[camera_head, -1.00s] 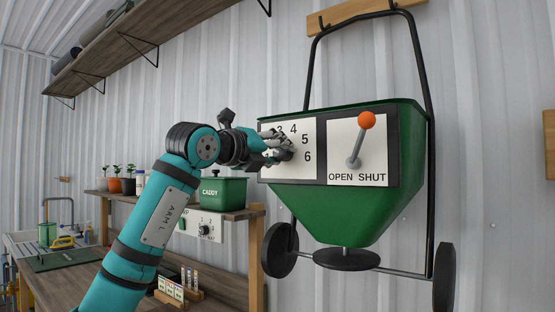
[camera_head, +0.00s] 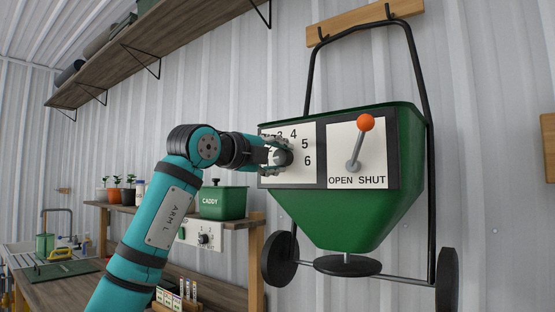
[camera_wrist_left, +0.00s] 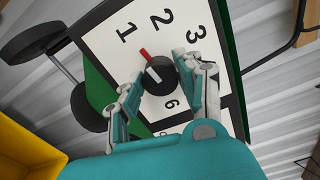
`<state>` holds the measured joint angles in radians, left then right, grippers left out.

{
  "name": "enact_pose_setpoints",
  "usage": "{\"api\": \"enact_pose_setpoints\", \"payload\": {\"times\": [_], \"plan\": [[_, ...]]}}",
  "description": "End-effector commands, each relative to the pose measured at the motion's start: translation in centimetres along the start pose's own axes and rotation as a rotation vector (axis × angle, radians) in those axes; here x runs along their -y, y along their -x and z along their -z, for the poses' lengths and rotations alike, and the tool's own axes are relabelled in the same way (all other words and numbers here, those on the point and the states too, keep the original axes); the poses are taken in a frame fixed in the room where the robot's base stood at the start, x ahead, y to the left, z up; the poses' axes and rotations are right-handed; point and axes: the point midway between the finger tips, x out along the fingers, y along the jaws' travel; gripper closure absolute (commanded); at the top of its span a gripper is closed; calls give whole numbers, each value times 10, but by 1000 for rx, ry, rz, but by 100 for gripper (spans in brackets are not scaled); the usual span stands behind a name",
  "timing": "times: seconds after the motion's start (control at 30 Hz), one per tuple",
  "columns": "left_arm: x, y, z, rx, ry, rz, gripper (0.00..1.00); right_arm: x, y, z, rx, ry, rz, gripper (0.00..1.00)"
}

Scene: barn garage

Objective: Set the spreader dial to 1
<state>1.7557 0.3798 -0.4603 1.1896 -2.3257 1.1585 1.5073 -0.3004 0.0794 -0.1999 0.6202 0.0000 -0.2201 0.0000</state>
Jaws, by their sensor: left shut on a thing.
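The green spreader (camera_head: 340,215) hangs on the wall in the head view, with a white dial plate (camera_head: 308,174) on its front. In the left wrist view the plate (camera_wrist_left: 105,65) looks rotated and shows 1, 2, 3 and 6. The dial is a dark round knob (camera_wrist_left: 159,76) with a white bar and a red pointer (camera_wrist_left: 146,54). My right gripper is out of view.
An orange-tipped lever (camera_head: 364,125) stands on the OPEN/SHUT plate right of the dial. A green caddy (camera_head: 222,203) sits on a shelf left of the spreader. A yellow object (camera_wrist_left: 25,145) fills the left wrist view's lower left. Black wheels (camera_head: 280,258) hang below the spreader.

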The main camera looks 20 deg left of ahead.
Motion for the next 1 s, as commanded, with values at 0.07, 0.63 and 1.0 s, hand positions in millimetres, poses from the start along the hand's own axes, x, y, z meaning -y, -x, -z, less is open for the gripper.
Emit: {"api": "enact_pose_setpoints", "payload": {"times": [0.07, 0.63, 1.0], "plan": [[0, 0, -1, 1, 8, -1, 96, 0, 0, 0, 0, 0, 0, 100], [0, 0, 0, 0, 9, -1, 41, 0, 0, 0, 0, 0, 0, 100], [0, 10, -1, 1, 7, 1, 41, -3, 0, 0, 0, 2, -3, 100]]}}
